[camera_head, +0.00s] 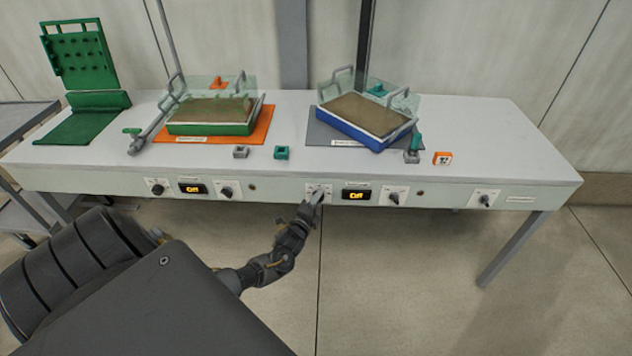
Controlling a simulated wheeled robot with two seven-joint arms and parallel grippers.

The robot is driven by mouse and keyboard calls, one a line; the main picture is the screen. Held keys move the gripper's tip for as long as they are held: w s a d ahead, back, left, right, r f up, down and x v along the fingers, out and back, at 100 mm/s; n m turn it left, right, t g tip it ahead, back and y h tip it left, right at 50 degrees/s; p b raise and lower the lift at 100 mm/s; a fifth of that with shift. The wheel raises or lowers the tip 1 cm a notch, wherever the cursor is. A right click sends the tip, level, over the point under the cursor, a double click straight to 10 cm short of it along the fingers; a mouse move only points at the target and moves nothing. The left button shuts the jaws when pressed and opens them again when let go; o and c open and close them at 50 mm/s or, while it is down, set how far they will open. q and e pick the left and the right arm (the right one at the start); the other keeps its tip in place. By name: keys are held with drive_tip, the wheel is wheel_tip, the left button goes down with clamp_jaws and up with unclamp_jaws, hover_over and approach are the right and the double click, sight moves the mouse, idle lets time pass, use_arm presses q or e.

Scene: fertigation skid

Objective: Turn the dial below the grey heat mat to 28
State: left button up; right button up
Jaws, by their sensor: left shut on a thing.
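The grey heat mat (322,138) lies on the white bench, under a blue tray (352,126) filled with brown material. On the bench's front panel below it, a dial plate (327,187) sits left of a display (356,195) that reads "Off". My left gripper (316,197) is at this plate, its fingers shut on the dial there. The fingers hide most of the dial, and its scale is too small to read. Another dial (395,197) is right of the display. My right gripper is not in view.
An orange mat (258,122) with a green tray (210,128) lies to the left, with its own dials (157,187) and "Off" display (193,188) below. Another dial (485,199) is at far right. Small blocks (282,153) stand near the front edge. The floor ahead is clear.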

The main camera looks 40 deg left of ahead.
use_arm(q)
drive_tip(key=shift+r+m+g+y+p, duration=0.15)
drive_tip(key=shift+m+g+p, duration=0.6)
drive_tip(key=shift+m+p, duration=0.9)
drive_tip(key=shift+r+m+g+y+p, duration=0.1)
drive_tip(key=shift+m+g+y+p, duration=0.15)
drive_tip(key=shift+m+g+p, duration=0.95)
drive_tip(key=shift+f+m+t+p, duration=0.1)
drive_tip(key=shift+m+t+p, duration=0.25)
drive_tip(key=shift+p, duration=0.25)
drive_tip(key=o, duration=1)
drive_tip(key=shift+d, duration=0.1)
